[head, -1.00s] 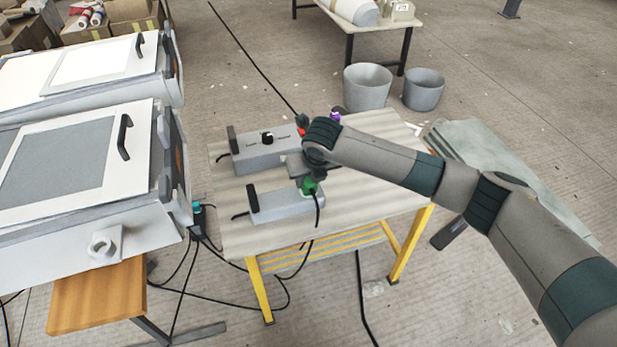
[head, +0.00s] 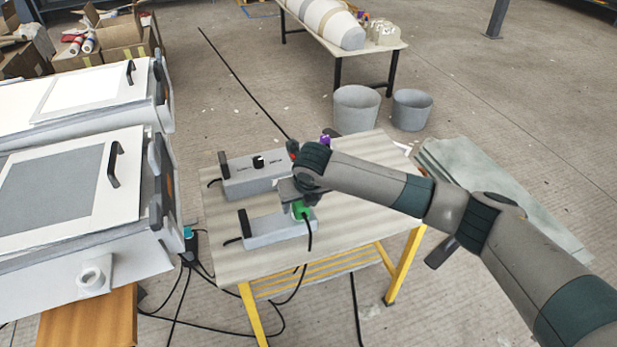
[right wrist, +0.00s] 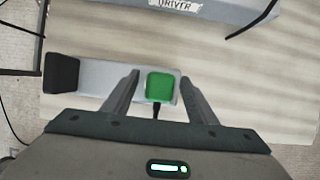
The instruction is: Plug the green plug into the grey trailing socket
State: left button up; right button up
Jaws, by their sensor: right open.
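The green plug (head: 301,210) sits at the right end of the top of the grey trailing socket (head: 264,232), its black cable hanging over the front. From above, the right wrist view shows the green plug (right wrist: 160,87) over the end of the grey block (right wrist: 105,82); how deep its pins sit is hidden. My right gripper (head: 291,192) is just above and behind the plug. In the right wrist view its open fingers (right wrist: 160,78) stand on either side of the plug, with a visible gap at each side. My left gripper is out of view.
A longer grey unit (head: 245,180) with a black knob lies behind the socket on the table (head: 345,215). A purple item (head: 325,140) is at the table's back edge. White mould boxes (head: 75,220) stand at left. The table's right part is clear.

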jog(key=b+v, duration=0.1)
jog(key=v, duration=1.6)
jog(key=shift+r+b, duration=0.2)
jog(key=shift+b, duration=0.1)
jog(key=shift+s+f, duration=0.1)
jog(key=s+a+f+m+y, duration=0.3)
jog(key=s+f+m+y, duration=0.1)
jog(key=s+f+m, duration=1.05)
jog(key=s+d+f+m+h, duration=0.3)
jog(key=s+d+f+m, duration=0.4)
jog(key=s+d+m, duration=0.45)
jog(key=s+d+f+m+h, duration=0.2)
jog(key=s+d+f+m, duration=0.5)
jog(key=s+d+m, duration=0.4)
jog(key=s+a+x, duration=0.1)
jog(key=x, duration=2)
jog(key=s+a+f+t+y, duration=0.1)
jog(key=s+a+f+t, duration=0.1)
jog(key=f, duration=1.2)
jog(key=shift+s, duration=0.7)
